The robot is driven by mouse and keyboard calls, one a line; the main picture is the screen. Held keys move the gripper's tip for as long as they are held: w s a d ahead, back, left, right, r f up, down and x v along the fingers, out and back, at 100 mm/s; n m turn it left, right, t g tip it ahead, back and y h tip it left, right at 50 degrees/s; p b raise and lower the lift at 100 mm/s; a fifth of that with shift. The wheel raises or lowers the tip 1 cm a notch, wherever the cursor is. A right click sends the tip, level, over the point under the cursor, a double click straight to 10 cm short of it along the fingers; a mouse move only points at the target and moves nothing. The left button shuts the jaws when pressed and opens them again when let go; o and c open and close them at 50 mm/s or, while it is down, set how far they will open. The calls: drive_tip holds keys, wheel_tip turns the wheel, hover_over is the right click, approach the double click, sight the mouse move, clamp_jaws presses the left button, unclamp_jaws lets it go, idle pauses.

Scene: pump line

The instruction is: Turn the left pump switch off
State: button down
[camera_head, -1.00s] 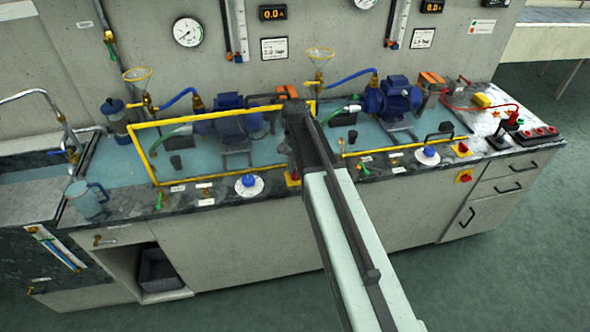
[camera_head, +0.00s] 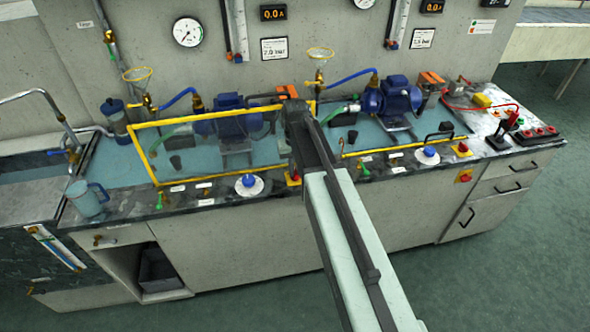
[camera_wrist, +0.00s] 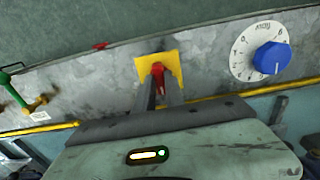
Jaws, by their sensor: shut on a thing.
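The left pump switch is a red knob on a yellow plate (camera_wrist: 174,60), at the upper middle of the wrist view. My gripper (camera_wrist: 159,88) is shut on the red knob (camera_wrist: 158,70), with one finger on each side. In the head view the yellow and red switch (camera_head: 292,178) shows just left of my arm, on the bench front strip. My fingers are hidden there behind my arm. The left blue pump (camera_head: 228,122) stands behind a yellow-framed clear guard (camera_head: 152,166). The knob's exact turn angle is hard to tell.
A blue dial knob (camera_wrist: 271,57) on a white scale sits close right of the switch in the wrist view. A green-handled valve (camera_wrist: 12,86) is at the left. The right pump's yellow and red switch (camera_head: 461,149) is further right on the bench.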

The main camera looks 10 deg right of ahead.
sight(295, 172)
idle(0.3)
drive_tip(key=c, duration=1.4)
unclamp_jaws()
wheel_tip(295, 172, up, 8)
drive_tip(key=p, duration=0.8)
drive_tip(key=shift+f, duration=0.1)
